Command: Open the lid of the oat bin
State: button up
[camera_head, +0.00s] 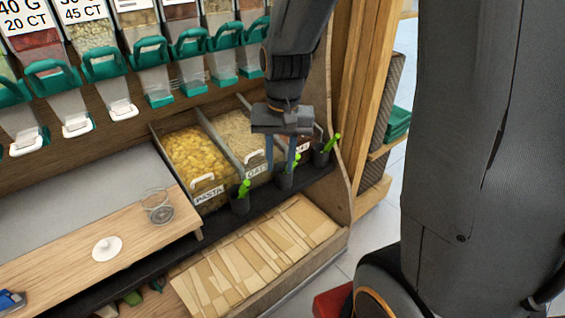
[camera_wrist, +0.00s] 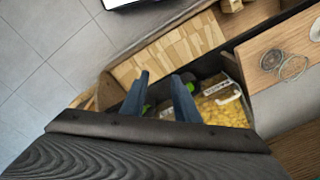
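The oat bin (camera_head: 236,132), labelled OATS, sits between the pasta bin and a third bin. Its contents show through a clear top, and its lid looks closed. A pale handle (camera_head: 254,156) is at its front, just above the label. My gripper (camera_head: 280,171) points down over the right front of the oat bin, its two blue-grey fingers apart with nothing between them. Whether the fingers touch the handle or lid cannot be told.
The pasta bin (camera_head: 196,160) is left of the oat bin. Small dark cups with green scoops (camera_head: 240,197) stand along the front ledge. A glass (camera_head: 157,206) stands on the wooden counter (camera_head: 70,262) at left. Dispensers with green handles (camera_head: 150,52) hang behind. A wooden side panel (camera_head: 342,120) bounds the right.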

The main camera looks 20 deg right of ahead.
jog(key=shift+s+n, duration=0.3)
jog(key=shift+s, duration=0.5)
